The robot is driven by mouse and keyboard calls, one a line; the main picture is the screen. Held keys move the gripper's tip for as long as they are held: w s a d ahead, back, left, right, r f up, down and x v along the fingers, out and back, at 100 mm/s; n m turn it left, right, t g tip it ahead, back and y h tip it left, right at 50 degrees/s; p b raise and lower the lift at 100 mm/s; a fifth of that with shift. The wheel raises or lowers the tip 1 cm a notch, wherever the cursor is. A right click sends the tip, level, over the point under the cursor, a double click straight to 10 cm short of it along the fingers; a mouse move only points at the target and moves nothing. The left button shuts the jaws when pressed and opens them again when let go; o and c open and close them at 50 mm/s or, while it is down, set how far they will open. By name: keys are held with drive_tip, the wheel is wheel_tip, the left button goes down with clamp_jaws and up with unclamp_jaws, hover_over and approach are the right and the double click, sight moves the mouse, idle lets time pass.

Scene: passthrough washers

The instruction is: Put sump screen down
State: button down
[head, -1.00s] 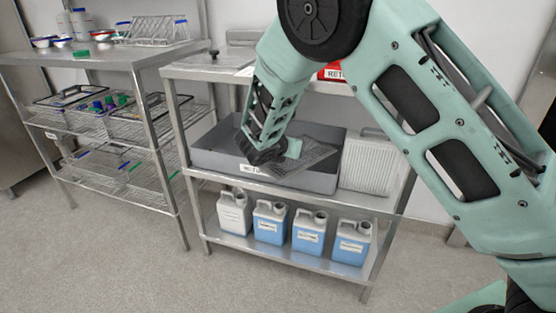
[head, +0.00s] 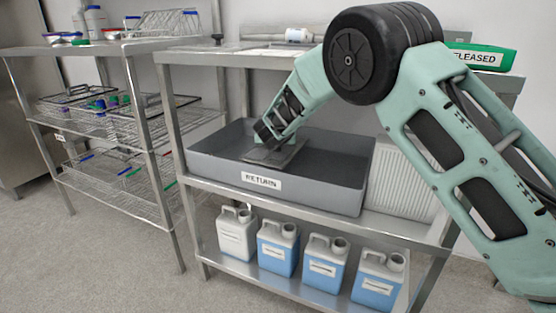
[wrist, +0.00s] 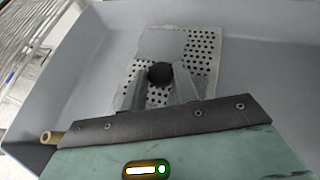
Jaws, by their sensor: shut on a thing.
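The sump screen (wrist: 201,55) is a flat grey perforated plate with a dark round knob (wrist: 160,72). In the wrist view my gripper (wrist: 159,80) is shut on the knob. The screen lies flat, or nearly so, inside the grey bin labelled RETURN (head: 215,168). It also shows in the head view (head: 270,156), partly hidden by my gripper (head: 268,146). I cannot tell whether the plate touches the bin floor.
A ribbed white panel (head: 402,185) stands right of the bin. Several jugs (head: 277,246) stand on the shelf below. A wire rack with baskets (head: 100,112) is at left. A green RELEASED sign (head: 480,57) is on the upper shelf. The bin's right part is free.

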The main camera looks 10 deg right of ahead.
drive_tip(key=shift+f+b, duration=1.15)
drive_tip(key=shift+f, duration=1.25)
drive_tip(key=shift+f, duration=0.15)
drive_tip(key=c, duration=1.1)
unclamp_jaws()
drive_tip(key=shift+o, duration=0.2)
